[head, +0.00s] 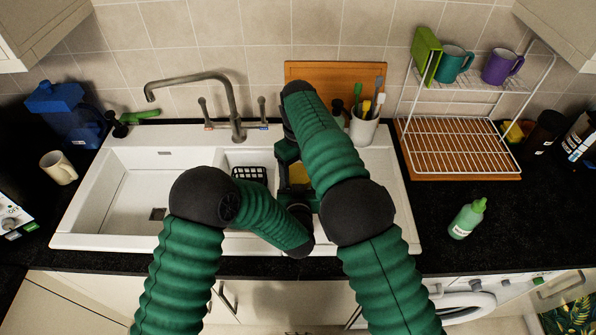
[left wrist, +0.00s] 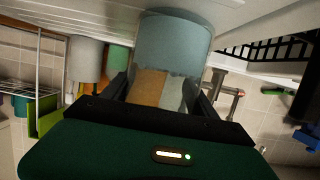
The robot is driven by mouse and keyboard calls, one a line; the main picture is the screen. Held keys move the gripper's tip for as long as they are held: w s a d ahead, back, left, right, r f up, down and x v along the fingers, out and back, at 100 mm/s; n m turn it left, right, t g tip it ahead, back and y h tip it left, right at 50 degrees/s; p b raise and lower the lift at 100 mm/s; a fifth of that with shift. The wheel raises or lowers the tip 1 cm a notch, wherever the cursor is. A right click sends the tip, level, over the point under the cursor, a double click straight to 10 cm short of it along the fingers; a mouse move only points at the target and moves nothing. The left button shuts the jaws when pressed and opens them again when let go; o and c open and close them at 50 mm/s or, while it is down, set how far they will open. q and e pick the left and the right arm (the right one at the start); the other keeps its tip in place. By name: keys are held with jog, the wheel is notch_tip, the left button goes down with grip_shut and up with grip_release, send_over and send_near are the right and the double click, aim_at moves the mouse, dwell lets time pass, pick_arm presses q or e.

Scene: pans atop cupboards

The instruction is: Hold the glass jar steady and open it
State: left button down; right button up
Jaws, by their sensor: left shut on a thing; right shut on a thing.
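The glass jar shows in the left wrist view as a pale blue-grey cylinder (left wrist: 172,45) with a clear, see-through part between the fingers. My left gripper (left wrist: 165,88) is shut on it, one finger on each side. In the head view, my left gripper (head: 299,192) is mostly hidden and sits over the sink area. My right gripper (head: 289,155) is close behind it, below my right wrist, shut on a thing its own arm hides. A small yellow patch (head: 298,173) shows between the grippers; I cannot tell what it is. The jar's lid is not clearly visible.
The white sink (head: 120,195) surrounds the work area, with a tap (head: 235,110) behind. A utensil pot (head: 363,127) stands close to the right arm. A dish rack (head: 460,145) and a green bottle (head: 467,218) are to the right. A cream mug (head: 58,168) is at left.

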jog(key=shift+d+f, duration=0.2)
jog(key=shift+d, duration=0.1)
jog(key=o, duration=1.5)
jog(key=shift+a, duration=0.1)
jog(key=shift+s+a+r, duration=0.1)
jog(key=shift+a+r, duration=0.05)
jog(key=shift+a, duration=0.05)
